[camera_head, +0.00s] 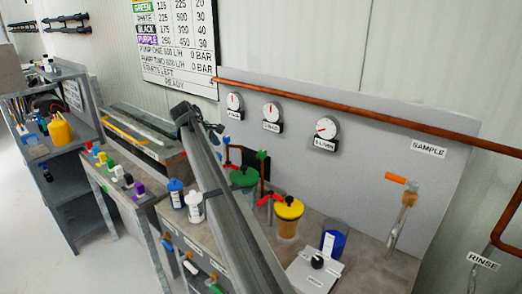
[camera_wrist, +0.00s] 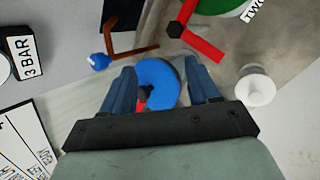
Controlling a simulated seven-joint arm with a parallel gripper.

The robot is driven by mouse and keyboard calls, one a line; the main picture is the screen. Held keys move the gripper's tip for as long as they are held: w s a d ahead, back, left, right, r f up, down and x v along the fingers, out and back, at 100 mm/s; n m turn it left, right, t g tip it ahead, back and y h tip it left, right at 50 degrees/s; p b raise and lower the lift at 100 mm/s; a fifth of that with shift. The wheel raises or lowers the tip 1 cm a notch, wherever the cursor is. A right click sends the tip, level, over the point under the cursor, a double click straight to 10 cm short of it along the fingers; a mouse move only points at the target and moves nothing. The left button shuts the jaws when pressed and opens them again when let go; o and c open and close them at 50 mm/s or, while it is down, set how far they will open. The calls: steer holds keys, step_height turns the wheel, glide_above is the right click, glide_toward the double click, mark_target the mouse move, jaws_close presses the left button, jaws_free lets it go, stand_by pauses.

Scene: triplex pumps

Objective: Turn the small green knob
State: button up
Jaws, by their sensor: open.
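A small green knob (camera_head: 263,155) shows in the head view on the copper pipe behind the green-lidded pot (camera_head: 243,177). The green lid (camera_wrist: 222,6) is at the top right. I cannot make out a small green knob there. My arm hides the gripper in the head view.
A small blue knob (camera_wrist: 98,62) on a copper pipe is left of the fingers. A red handle (camera_wrist: 200,42) and a white bottle (camera_wrist: 256,84) are to the right. A yellow-lidded pot (camera_head: 289,208) stands nearby. Gauges (camera_head: 271,112) line the back panel.

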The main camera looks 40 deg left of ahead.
mark_target(262, 151)
steer(key=w+d+r+n+g+h, duration=0.2)
steer(key=w+d+r+n+g, duration=0.1)
steer(key=w+d+r+n, duration=0.55)
steer(key=shift+m+t, duration=0.3)
steer(key=shift+m, duration=0.65)
steer(key=x, duration=0.8)
steer(key=d+x, duration=0.1)
steer(key=x, duration=0.3)
steer(key=shift+w+d+r, duration=0.15)
steer(key=shift+w+r, duration=0.05)
steer(key=shift+w, duration=0.2)
steer(key=shift+c, duration=0.4)
steer(key=c, duration=0.9)
steer(key=shift+c, duration=0.2)
